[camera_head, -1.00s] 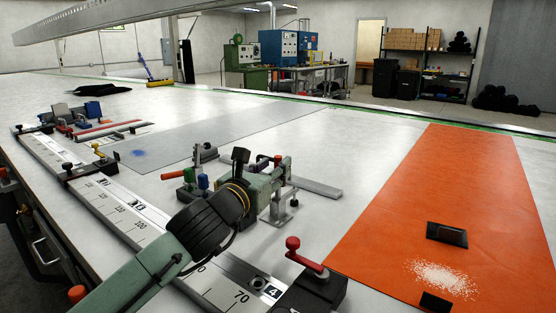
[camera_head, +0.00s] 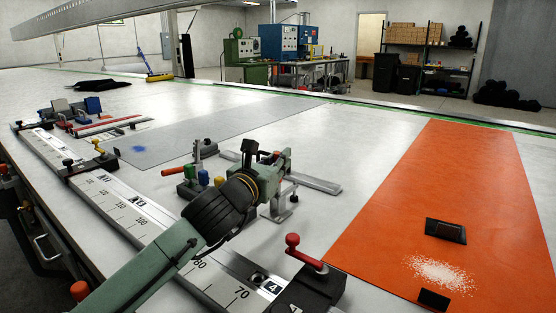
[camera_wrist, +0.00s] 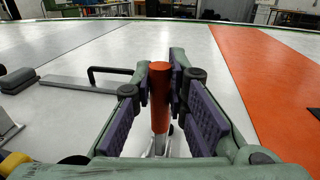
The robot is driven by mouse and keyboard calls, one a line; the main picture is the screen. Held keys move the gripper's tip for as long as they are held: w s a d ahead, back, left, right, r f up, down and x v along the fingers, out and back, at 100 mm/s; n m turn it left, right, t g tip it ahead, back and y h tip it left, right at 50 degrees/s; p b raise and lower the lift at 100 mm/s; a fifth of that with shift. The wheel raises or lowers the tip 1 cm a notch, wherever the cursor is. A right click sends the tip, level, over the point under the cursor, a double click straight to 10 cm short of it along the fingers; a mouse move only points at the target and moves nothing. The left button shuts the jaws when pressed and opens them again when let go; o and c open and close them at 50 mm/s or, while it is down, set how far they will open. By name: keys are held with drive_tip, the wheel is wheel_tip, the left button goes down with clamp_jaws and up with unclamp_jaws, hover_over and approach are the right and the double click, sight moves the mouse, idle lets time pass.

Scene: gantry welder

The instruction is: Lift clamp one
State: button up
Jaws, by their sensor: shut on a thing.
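My gripper (camera_head: 276,165) is at the middle of the table in the head view, above a metal clamp (camera_head: 278,206) whose steel foot parts show below it. In the wrist view my gripper (camera_wrist: 160,95) has its purple pads close on both sides of a red upright handle (camera_wrist: 160,80). Bright metal of the clamp shows below the handle between the fingers. I cannot tell whether the clamp's foot touches the table.
A red-knobbed crank (camera_head: 305,255) stands in front, by the ruler rail (camera_head: 215,280). The orange mat (camera_head: 420,200) lies right.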

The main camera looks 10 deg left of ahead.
clamp_jaws()
drive_tip(key=shift+f, duration=0.1)
drive_tip(key=shift+s+a+f+t+b, duration=0.1)
drive_tip(key=shift+s+f+t+b, duration=0.15)
drive_tip(key=shift+b, duration=0.85)
drive_tip(key=shift+s+t+b, duration=0.15)
drive_tip(key=shift+t+b, duration=0.1)
drive_tip(key=shift+b, duration=0.4)
drive_tip(key=shift+s+a+r+t+b, duration=0.2)
drive_tip(key=shift+t+b, duration=0.1)
drive_tip(key=shift+b, duration=0.25)
drive_tip(key=shift+r, duration=0.15)
drive_tip(key=o, duration=0.7)
unclamp_jaws()
drive_tip(key=shift+s, duration=0.1)
